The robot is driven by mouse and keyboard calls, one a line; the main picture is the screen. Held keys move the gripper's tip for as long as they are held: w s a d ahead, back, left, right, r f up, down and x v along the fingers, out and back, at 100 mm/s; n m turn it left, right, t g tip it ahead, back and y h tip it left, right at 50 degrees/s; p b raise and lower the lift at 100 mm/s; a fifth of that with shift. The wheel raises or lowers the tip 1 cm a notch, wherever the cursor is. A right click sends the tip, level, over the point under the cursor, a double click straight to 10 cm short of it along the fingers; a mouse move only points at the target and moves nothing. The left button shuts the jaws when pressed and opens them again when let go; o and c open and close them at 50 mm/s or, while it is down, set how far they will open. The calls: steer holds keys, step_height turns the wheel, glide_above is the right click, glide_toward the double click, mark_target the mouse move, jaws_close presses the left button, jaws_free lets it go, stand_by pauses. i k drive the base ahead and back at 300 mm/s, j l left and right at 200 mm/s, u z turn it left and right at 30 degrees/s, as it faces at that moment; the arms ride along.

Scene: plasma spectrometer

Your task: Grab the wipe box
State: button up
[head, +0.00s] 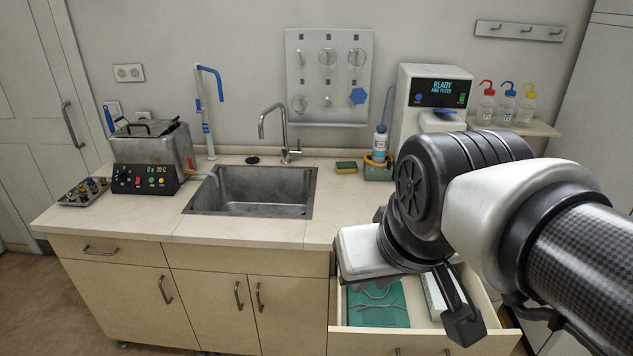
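My gripper (458,312) hangs over the open drawer (375,342) at the lower right of the head view. One dark finger shows clearly, pointing down; the other finger is not clear, so its opening cannot be told. A narrow white box (434,296), which may be the wipe box, lies in the drawer just left of that finger. My gripper and arm hide part of it, and no label can be read. I cannot tell whether the finger touches it. A green mat or tray (372,314) with pale curved pieces on it lies left of the box.
The counter (250,230) runs above the drawer, with a steel sink (262,192) in it. A heated bath (148,160) stands at the left. A white instrument (425,75) reading READY and a bottle (380,143) in a holder stand behind my arm. The counter's front strip is clear.

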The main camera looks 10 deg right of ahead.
mark_target(437, 305)
steer(key=l+u, duration=0.3)
steer(key=l, duration=0.35)
steer(key=k+l+u, duration=0.15)
steer(key=l+u, duration=0.15)
steer(key=l, duration=0.35)
steer(key=k+l+z, duration=0.1)
steer(key=z, duration=0.4)
steer(key=i+j+u, duration=0.1)
steer(key=u, duration=0.4)
